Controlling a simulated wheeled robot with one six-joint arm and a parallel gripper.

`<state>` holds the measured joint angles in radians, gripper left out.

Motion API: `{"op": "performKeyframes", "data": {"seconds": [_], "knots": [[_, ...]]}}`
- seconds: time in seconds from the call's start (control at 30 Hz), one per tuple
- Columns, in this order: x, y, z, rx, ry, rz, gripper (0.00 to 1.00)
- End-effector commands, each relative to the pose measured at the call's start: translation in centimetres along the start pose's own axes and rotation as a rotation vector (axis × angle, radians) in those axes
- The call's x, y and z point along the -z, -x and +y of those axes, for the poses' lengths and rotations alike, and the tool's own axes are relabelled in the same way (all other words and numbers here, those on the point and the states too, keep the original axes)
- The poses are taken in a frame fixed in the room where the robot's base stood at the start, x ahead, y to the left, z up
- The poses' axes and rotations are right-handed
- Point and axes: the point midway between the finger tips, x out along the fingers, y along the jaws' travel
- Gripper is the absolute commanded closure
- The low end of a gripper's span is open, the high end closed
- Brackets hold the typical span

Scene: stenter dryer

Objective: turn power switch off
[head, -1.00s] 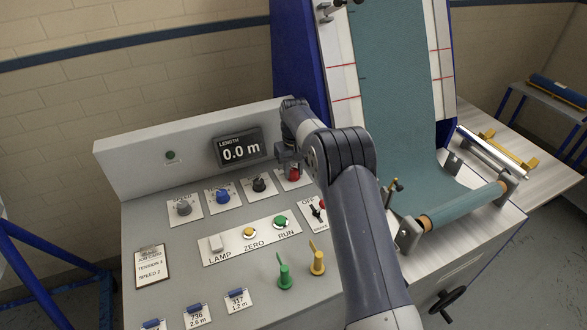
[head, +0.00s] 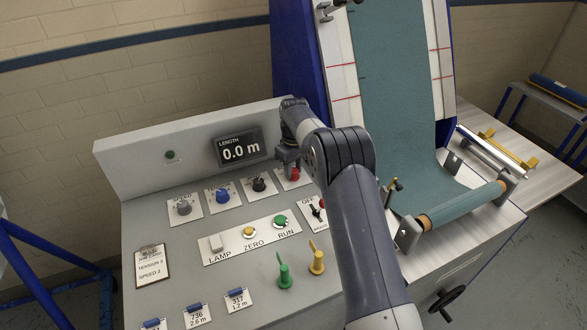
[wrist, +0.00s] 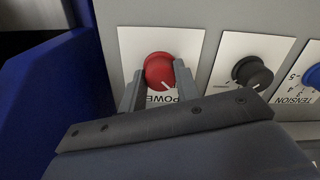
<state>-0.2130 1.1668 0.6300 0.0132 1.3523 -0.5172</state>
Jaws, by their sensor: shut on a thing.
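The power switch is a red round knob (wrist: 160,72) with a white pointer line, on a white plate marked POWER in the wrist view. In the head view the red knob (head: 294,174) is partly hidden by my gripper (head: 287,160). In the wrist view the two fingers of my gripper (wrist: 158,88) stand one on each side of the red knob and are shut on it. The pointer line points to the lower right in the wrist view. Part of the plate's lettering is hidden behind the gripper.
A black knob (wrist: 253,73) and a blue tension knob (wrist: 313,77) sit beside the power plate. A length display (head: 239,148) reading 0.0 m stands behind. Green (head: 284,272) and yellow (head: 317,260) levers and a row of buttons lie nearer on the panel.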

Motion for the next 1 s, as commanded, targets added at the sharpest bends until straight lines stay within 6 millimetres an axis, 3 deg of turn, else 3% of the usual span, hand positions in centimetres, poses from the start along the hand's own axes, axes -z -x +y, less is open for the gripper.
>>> {"op": "performKeyframes", "data": {"seconds": [0.13,0.17,0.43,0.77,1.0], "knots": [[0.1,0.1,0.0,-0.001,0.001,0.003,0.92],[0.1,0.1,0.0,-0.001,0.001,0.003,0.69],[0.0,0.1,0.0,-0.001,0.0,0.001,0.48],[0.0,0.7,0.0,-0.001,-0.001,0.002,0.48],[0.1,5.1,0.1,-0.003,-0.001,0.006,0.48]]}}
